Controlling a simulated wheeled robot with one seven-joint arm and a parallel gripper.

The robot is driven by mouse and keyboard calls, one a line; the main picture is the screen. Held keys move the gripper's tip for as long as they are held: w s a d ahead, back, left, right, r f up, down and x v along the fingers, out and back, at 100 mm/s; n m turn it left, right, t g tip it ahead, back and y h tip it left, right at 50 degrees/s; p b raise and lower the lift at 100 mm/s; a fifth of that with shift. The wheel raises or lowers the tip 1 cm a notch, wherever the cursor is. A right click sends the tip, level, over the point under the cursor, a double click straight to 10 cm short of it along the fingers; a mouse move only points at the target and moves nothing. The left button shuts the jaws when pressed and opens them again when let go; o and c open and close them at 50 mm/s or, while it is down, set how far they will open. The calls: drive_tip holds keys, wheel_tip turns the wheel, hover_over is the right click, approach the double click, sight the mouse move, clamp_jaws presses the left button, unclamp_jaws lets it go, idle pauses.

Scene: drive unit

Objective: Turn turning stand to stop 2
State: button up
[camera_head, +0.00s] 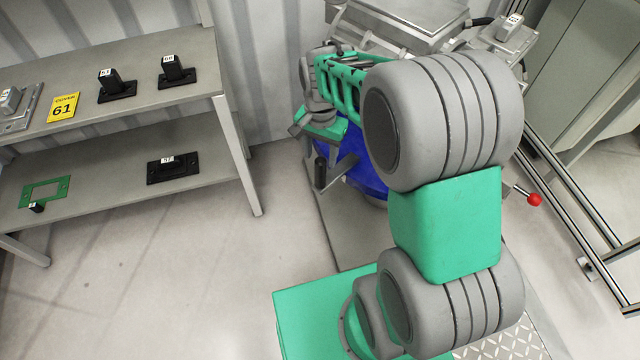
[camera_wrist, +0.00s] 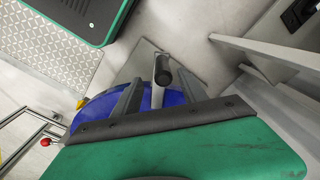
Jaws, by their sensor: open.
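The turning stand (camera_head: 358,172) shows as a blue round body, partly hidden behind my arm. It also appears in the wrist view (camera_wrist: 97,106) behind my gripper. A black cylindrical handle (camera_head: 320,173) sticks up at its near left side. In the wrist view the handle (camera_wrist: 163,70) stands on a light grey arm. My gripper (camera_wrist: 160,77) is open, with one grey finger on each side of the handle in that view. I cannot tell whether either finger touches it. No stop numbers are readable on the stand.
Metal equipment (camera_head: 400,25) stands above the stand. A red ball knob (camera_head: 534,199) and metal rails (camera_head: 570,195) are at the right. Floor at lower left is clear.

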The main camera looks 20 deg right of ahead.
sight(320, 174)
drive_tip(key=f, duration=0.1)
drive_tip(key=w+f, duration=0.1)
drive_tip(key=f, duration=0.1)
drive_tip(key=shift+m, duration=0.4)
wheel_tip(320, 174, down, 7)
drive_tip(key=shift+f+b, duration=0.1)
drive_tip(key=shift+b, duration=0.2)
drive_tip(key=shift+s, duration=0.1)
clamp_jaws()
idle(0.7)
